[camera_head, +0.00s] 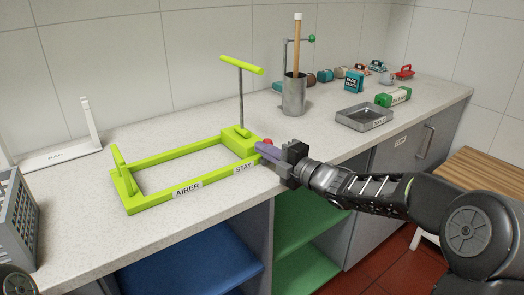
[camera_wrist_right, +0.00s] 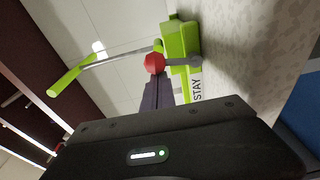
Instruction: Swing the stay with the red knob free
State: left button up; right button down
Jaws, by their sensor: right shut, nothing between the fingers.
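The lime-green airer frame (camera_head: 157,162) lies on the worktop, with labels AIRER and STAY on its front rail. A grey rod (camera_head: 240,95) topped by a lime crossbar (camera_head: 241,65) stands up from the frame's right-end block. The red knob (camera_head: 267,141) shows beside that block, partly hidden by my fingers. In the right wrist view the red knob (camera_wrist_right: 154,63) sits on a short grey stay arm (camera_wrist_right: 182,61) beside the green block (camera_wrist_right: 180,40). My right gripper (camera_head: 262,148) is shut and empty, its fingertips close at the knob; contact is unclear. My left gripper is out of view.
A metal canister (camera_head: 294,95) with a wooden stick stands behind right. A grey tray (camera_head: 364,118) and a green-and-white box (camera_head: 394,97) lie farther right. A white stand (camera_head: 60,157) and a grey crate (camera_head: 20,215) are at left. The worktop's front edge runs close under my right gripper.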

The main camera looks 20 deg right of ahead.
jog(key=shift+w+d+m, duration=0.25)
jog(key=shift+d+m, duration=0.35)
jog(key=shift+m, duration=0.6)
pick_arm(q)
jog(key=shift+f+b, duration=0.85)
jog(key=shift+b, duration=0.05)
pick_arm(e)
jog(key=shift+w+d, duration=0.3)
jog(key=shift+d, duration=0.65)
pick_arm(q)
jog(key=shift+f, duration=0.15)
pick_arm(e)
jog(key=shift+f, duration=0.1)
